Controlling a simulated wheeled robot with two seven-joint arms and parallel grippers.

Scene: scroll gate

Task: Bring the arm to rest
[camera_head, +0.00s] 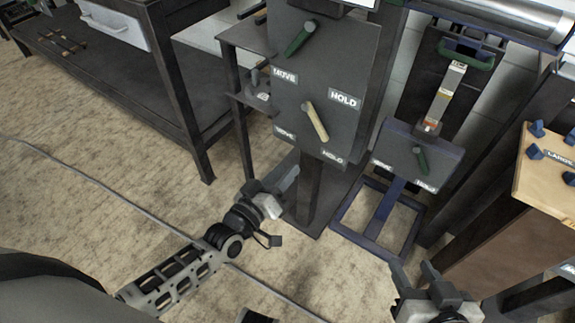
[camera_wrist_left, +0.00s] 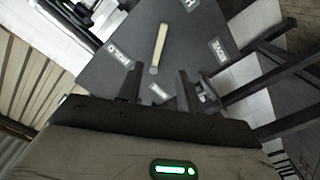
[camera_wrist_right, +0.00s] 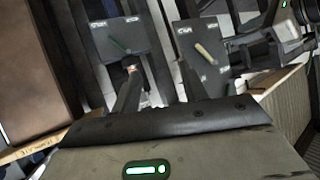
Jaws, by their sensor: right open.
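My left gripper (camera_head: 284,192) is in front of the post below a large grey panel (camera_head: 352,75), its fingers apart and empty. In the left wrist view the fingers (camera_wrist_left: 158,88) are spread below a cream lever (camera_wrist_left: 159,48), touching nothing visible. The cream lever (camera_head: 317,122) slants down toward the lower HOLD label. A green lever (camera_head: 300,38) above it slants down toward the upper MOVE label. My right gripper (camera_head: 413,270) is open and empty at the bottom right, below a smaller panel (camera_head: 400,155) whose green lever (camera_head: 421,160) tilts slightly toward HOLD.
A dark workbench (camera_head: 110,70) stands at the left. A blue floor frame (camera_head: 345,218) lies under the smaller panel. A wooden-topped stand (camera_head: 540,185) with blue pieces is at the right. The beige floor (camera_head: 90,130) at the left is mostly clear.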

